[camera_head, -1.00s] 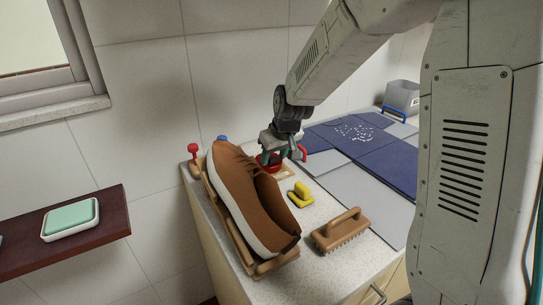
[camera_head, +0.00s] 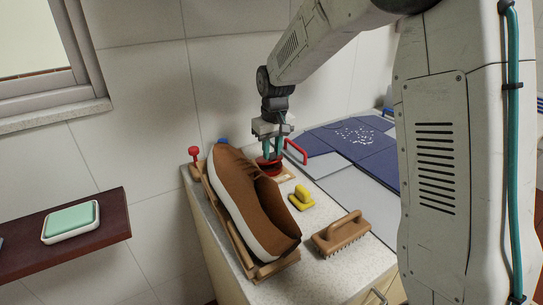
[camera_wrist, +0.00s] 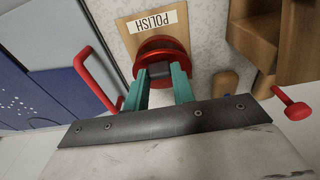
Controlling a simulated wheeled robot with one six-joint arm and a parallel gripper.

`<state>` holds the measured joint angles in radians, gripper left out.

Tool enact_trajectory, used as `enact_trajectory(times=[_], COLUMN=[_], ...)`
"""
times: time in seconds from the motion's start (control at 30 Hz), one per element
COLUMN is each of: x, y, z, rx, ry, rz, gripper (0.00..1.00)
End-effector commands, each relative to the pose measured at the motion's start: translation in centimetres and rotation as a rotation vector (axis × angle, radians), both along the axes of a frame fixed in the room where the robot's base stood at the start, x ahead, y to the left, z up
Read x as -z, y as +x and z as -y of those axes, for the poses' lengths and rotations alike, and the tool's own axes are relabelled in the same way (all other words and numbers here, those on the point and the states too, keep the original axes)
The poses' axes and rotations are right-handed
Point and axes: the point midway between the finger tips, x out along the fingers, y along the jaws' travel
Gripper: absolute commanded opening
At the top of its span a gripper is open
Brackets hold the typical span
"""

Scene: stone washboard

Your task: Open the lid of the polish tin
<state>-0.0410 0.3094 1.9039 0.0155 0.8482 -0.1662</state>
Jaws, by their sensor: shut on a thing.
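The red polish tin (camera_head: 271,168) stands on the counter just behind the brown shoe. The fingers hide some of the tin's near rim. I cannot tell whether the lid is raised at all.
The brown shoe (camera_head: 243,196) rests on a wooden stand close to the tin. A yellow-handled item (camera_head: 301,197) and a brown brush (camera_head: 341,233) lie in front. A red handle (camera_wrist: 95,68) rises near my gripper. Blue cloth (camera_head: 350,143) covers the back right.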

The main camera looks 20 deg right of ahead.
Motion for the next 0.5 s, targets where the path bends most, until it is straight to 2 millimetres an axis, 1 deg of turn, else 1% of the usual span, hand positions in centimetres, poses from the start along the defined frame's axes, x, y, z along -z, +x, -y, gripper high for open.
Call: enact_trajectory(times=[0.03,0.23,0.5], x=[-0.2,-1.1,-2.2], y=[0.5,1.8,3.8], z=[-0.3,-0.5,-0.9], rx=[-0.002,0.000,0.000], ry=[-0.007,-0.044,-0.043], rz=[-0.043,-0.231,-0.227], gripper=[0.00,0.00,0.00])
